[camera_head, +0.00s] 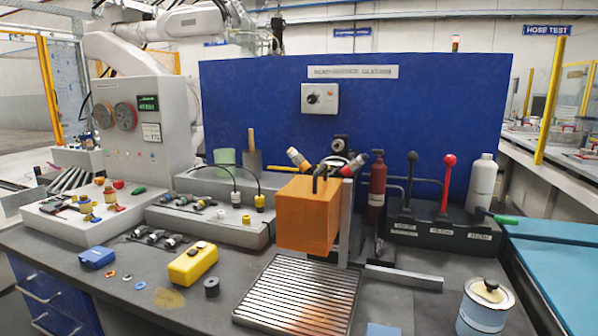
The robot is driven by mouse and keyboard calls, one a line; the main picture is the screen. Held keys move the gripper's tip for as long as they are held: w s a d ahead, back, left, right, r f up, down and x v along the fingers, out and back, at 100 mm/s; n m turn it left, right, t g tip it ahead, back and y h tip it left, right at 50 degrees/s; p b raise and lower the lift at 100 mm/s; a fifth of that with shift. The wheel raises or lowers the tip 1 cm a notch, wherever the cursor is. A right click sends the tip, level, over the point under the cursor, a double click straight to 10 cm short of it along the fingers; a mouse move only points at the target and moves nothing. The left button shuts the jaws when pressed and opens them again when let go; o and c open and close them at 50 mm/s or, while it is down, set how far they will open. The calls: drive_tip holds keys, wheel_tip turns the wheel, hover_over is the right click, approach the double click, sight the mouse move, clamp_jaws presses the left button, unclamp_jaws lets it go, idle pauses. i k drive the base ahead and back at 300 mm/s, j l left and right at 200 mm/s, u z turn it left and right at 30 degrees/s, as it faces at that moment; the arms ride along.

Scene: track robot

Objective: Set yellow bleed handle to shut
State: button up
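I cannot tell for certain which part is the yellow bleed handle. Small yellow fittings (86,207) stand on the sloped white block at the left, beside red and green knobs. A yellow-topped fitting (259,202) stands on the grey block in the middle, at the end of a black hose. All are too small to read as open or shut. A yellow box (194,263) with a dark knob on top lies on the bench in front of the grey block. I see no gripper that I can tell as mine.
A black lever (410,180) and a red lever (447,183) rise from a dark base at right. A paint can (484,308) stands at front right. A blue panel (260,105) closes the back.

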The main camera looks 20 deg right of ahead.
sight(283, 169)
drive_tip(key=i+j+z, duration=0.1)
drive_tip(key=j, duration=0.25)
drive_tip(key=i+j+z, duration=0.1)
drive_tip(key=j, duration=0.2)
drive_tip(key=i+j, duration=0.2)
drive_tip(key=j, duration=0.15)
drive_tip(key=i+j, duration=0.15)
drive_tip(key=j, duration=0.2)
